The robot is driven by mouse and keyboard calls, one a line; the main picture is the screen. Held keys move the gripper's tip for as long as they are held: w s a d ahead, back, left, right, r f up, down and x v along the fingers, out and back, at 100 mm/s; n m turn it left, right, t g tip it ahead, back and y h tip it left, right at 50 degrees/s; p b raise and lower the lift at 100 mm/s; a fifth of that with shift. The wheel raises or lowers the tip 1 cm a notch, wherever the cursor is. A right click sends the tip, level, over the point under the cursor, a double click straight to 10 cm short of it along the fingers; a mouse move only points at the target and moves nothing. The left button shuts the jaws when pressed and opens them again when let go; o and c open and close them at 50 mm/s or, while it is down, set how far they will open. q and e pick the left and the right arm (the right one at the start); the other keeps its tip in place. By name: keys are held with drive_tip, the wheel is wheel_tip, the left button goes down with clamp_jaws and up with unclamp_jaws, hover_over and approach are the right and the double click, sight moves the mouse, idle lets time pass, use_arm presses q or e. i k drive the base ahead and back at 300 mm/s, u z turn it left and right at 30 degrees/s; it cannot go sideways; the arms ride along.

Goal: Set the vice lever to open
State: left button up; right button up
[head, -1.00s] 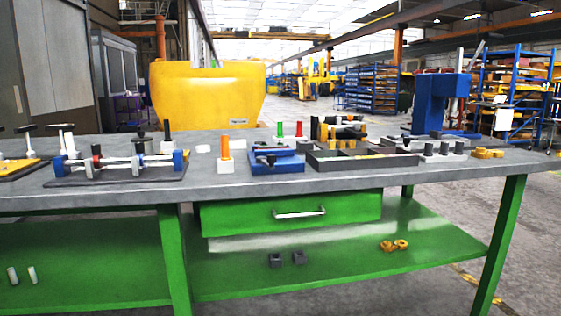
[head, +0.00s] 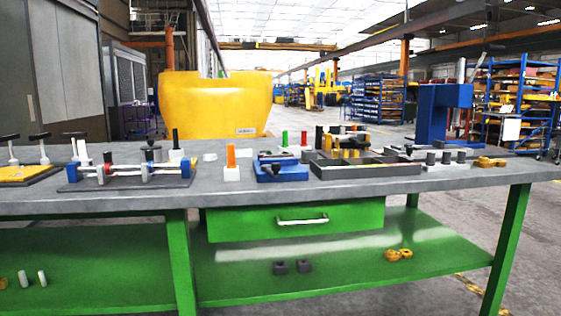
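A low blue block with a dark bar on top (head: 281,171) lies near the front middle of the grey bench top; it looks like the vice, and the bar may be its lever. The bar is too small here to tell its position. A longer fixture (head: 130,172) with blue end blocks and light rods stands on a dark plate to the left; I cannot tell whether it has a vice lever. Neither of my grippers is in view.
The green-legged bench (head: 420,183) carries a white block with an orange peg (head: 231,163), a dark divided tray (head: 365,168) and a blue press-like stand (head: 440,112). A green drawer (head: 295,221) is shut below. A yellow casting (head: 214,103) stands behind.

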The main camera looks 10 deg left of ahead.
sight(273, 169)
drive_tip(key=z, duration=0.1)
drive_tip(key=i, duration=1)
drive_tip(key=u, duration=0.1)
